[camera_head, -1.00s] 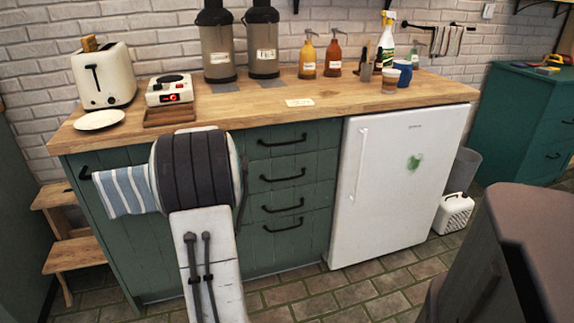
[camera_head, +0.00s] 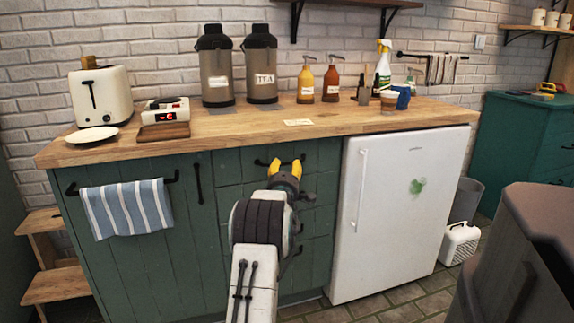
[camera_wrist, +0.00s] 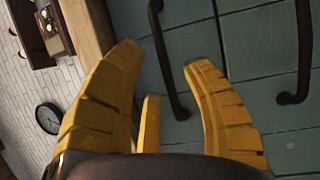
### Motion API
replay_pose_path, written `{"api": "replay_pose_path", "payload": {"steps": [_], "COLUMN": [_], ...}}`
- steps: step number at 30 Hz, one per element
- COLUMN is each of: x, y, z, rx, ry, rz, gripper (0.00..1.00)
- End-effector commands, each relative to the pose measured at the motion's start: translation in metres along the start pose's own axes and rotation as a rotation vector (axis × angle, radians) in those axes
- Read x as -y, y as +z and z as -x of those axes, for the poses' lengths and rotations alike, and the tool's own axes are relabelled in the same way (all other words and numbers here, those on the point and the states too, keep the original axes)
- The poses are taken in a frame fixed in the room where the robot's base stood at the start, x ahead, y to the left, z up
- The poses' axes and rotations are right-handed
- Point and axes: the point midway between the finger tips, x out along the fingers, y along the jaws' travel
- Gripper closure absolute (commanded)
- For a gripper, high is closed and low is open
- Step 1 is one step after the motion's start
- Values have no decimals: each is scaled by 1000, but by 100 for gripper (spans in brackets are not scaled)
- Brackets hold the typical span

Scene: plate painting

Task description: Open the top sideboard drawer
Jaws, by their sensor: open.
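The top sideboard drawer (camera_head: 233,166) is a dark green front just under the wooden counter, and it is closed. Its black bar handle (camera_head: 262,163) is partly hidden behind my gripper (camera_head: 286,166). My gripper has yellow fingers, is open and reaches toward this handle. In the wrist view, the handle (camera_wrist: 163,55) runs between the spread fingertips of my gripper (camera_wrist: 160,62). I cannot tell whether any finger touches it. The lower drawers and their handles are mostly hidden by my arm in the head view.
The handle of the drawer below (camera_wrist: 302,60) is right of the fingers in the wrist view. A striped towel (camera_head: 127,208) hangs on a rail to the left. A white fridge (camera_head: 395,215) stands to the right. The counter (camera_head: 250,125) holds dispensers, bottles and a toaster.

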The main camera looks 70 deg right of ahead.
Motion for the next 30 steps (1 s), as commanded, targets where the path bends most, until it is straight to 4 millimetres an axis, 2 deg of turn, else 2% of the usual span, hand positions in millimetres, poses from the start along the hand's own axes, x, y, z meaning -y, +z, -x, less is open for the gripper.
{"api": "replay_pose_path", "payload": {"steps": [12,30], "x": [0,0], "y": [-1,-1], "z": [-32,-40], "rx": [-1,-1], "ry": [-1,-1], "rz": [-1,-1], "gripper": [57,57]}}
